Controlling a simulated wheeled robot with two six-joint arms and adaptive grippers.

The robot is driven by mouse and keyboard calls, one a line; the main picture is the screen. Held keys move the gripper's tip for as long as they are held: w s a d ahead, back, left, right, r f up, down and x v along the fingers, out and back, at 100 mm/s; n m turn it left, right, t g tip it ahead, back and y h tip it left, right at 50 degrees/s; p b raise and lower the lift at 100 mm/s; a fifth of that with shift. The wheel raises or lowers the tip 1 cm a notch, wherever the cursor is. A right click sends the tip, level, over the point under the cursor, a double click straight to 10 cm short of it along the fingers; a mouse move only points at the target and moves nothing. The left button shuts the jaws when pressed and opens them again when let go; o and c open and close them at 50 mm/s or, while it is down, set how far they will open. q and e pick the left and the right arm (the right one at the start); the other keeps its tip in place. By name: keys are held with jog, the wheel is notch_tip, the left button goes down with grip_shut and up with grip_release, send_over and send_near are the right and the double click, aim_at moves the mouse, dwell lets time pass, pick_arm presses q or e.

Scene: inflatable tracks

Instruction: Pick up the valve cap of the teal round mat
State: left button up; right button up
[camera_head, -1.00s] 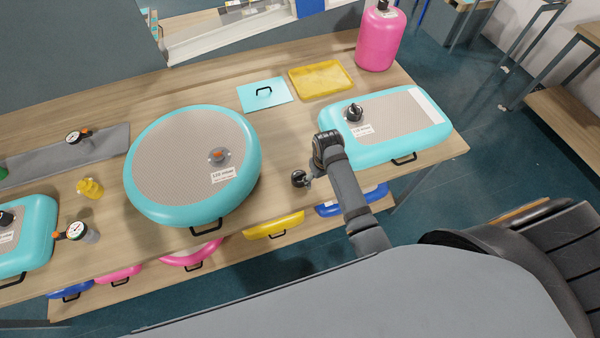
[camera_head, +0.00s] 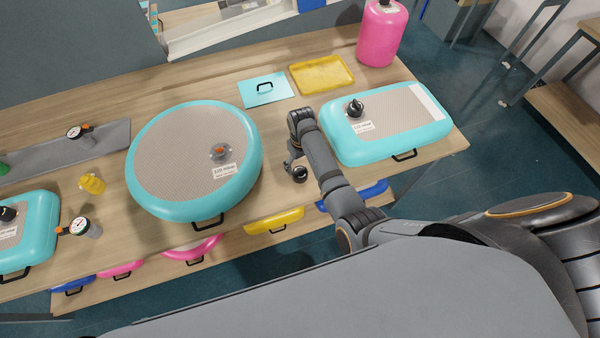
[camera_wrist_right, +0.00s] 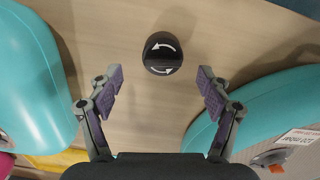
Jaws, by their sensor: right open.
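The teal round mat (camera_head: 140,182) lies on the wooden table with an orange valve (camera_head: 219,151) uncovered on its beige top. Part of its teal side also shows in the right wrist view (camera_wrist_right: 265,98). A black valve cap (camera_head: 300,174) lies on the table just right of the mat. In the right wrist view the cap (camera_wrist_right: 162,53) shows two white curved arrows. My right gripper (camera_head: 291,165) is open and empty. Its fingers (camera_wrist_right: 159,82) stand on either side of the cap's line, with the cap ahead of the tips and apart from them. My left gripper is out of view.
A teal rectangular mat (camera_head: 385,145) with a black cap on its valve stands to the right. A teal sheet (camera_head: 258,97), a yellow tray (camera_head: 322,75) and a pink canister (camera_head: 380,35) stand behind.

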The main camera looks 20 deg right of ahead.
aim_at(300, 170)
jog(key=shift+f, duration=0.35)
jog(key=f+b, duration=0.4)
jog(key=b, duration=0.1)
jog(key=shift+w+a+f, duration=0.1)
jog(key=shift+a+f, duration=0.15)
jog(key=shift+f, duration=0.1)
jog(key=shift+r, duration=0.2)
jog(key=c, duration=1)
jog(key=shift+r, duration=0.15)
jog(key=shift+c, duration=0.2)
